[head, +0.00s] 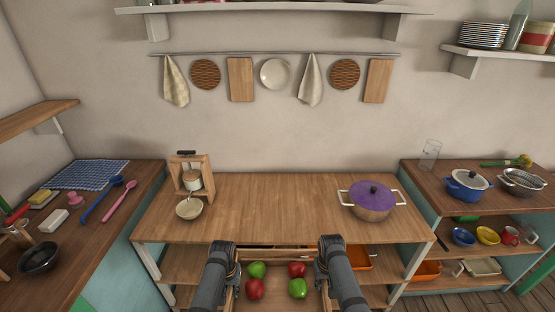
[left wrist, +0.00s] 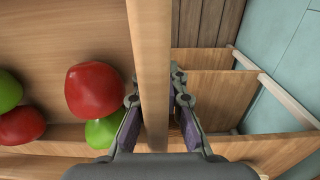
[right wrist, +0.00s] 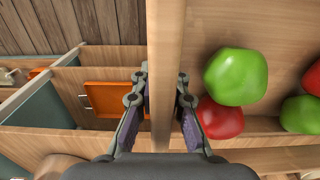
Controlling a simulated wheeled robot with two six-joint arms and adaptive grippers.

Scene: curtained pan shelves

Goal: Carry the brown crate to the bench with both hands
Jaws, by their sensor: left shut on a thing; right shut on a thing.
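The brown crate (head: 276,283) is at the bottom middle of the head view, just in front of the wooden bench (head: 270,215). Red and green apples lie in it, such as a green one (head: 298,288). My left gripper (left wrist: 156,92) is shut on the crate's side wall, one finger on each side of it. My right gripper (right wrist: 164,92) is shut on the opposite side wall in the same way. The crate's near end is cut off in the head view. Whether the crate touches anything beneath is hidden.
A wooden stand (head: 193,172) and a bowl (head: 189,208) are on the bench's left, and a purple-lidded pot (head: 371,198) on its right. The bench top between them is clear. Side counters flank the bench. An orange tray (head: 358,258) lies on the shelf below.

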